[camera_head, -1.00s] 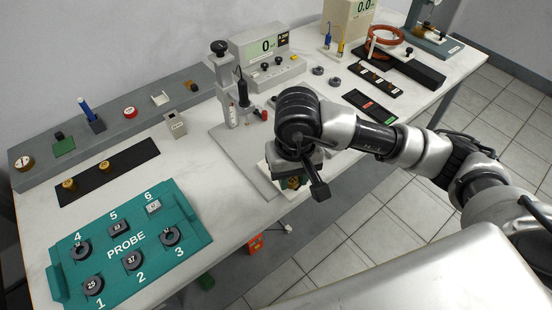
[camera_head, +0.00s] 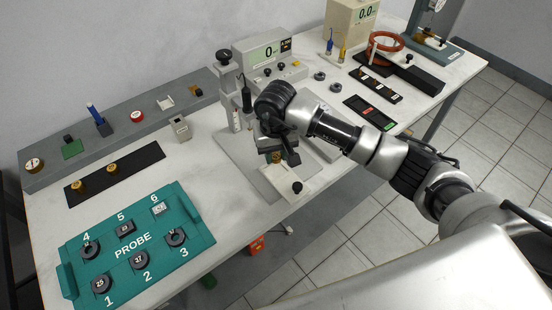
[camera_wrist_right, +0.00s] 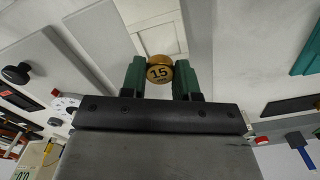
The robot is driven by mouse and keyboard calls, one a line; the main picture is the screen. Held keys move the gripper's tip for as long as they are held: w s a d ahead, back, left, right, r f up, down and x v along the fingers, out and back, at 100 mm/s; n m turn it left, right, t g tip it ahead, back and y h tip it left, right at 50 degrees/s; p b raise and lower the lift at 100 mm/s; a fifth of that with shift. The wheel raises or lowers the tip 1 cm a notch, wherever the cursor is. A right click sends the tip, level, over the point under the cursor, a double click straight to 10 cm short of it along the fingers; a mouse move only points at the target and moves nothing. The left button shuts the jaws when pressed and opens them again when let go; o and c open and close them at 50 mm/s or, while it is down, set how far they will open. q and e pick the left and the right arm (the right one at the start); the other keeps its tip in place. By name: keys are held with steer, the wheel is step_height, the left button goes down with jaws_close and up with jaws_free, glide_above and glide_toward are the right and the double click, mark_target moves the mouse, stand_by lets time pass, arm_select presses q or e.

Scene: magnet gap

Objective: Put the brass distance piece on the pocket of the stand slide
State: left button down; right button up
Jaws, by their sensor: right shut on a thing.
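My right gripper (camera_head: 278,157) is over the stand at the middle of the bench. It is shut on the brass distance piece, which shows below the fingers in the head view (camera_head: 276,157). In the right wrist view the brass piece (camera_wrist_right: 160,72) is marked 15 and sits between the two green fingers. The cream stand slide (camera_head: 287,180) with a black knob lies below and in front of the gripper. In the right wrist view a rectangular outline on a cream surface shows just beyond the piece. The gap between piece and slide is hard to judge. My left gripper is not in view.
The grey stand column (camera_head: 229,85) with a probe rises just left of my right gripper. A display box (camera_head: 268,55) stands behind. The teal probe tray (camera_head: 190,232) lies front left. A black strip (camera_head: 140,162) bears two brass pieces.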

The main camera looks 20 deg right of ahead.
mark_target(276, 157)
step_height(276, 157, down, 3)
steer(key=shift+s+p, duration=0.1)
steer(key=shift+p, duration=0.2)
steer(key=shift+f, duration=0.1)
steer(key=shift+f+b, duration=0.6)
steer(key=shift+b, duration=0.3)
steer(key=o, duration=1)
steer(key=shift+r, duration=0.15)
steer(key=shift+r+p, duration=0.2)
steer(key=shift+p, duration=0.25)
steer(key=shift+r+p, duration=0.4)
steer(key=shift+p, duration=0.1)
step_height(276, 157, up, 12)
steer(key=b, duration=0.2)
steer(key=shift+f+b, duration=0.1)
steer(key=shift+b, duration=0.2)
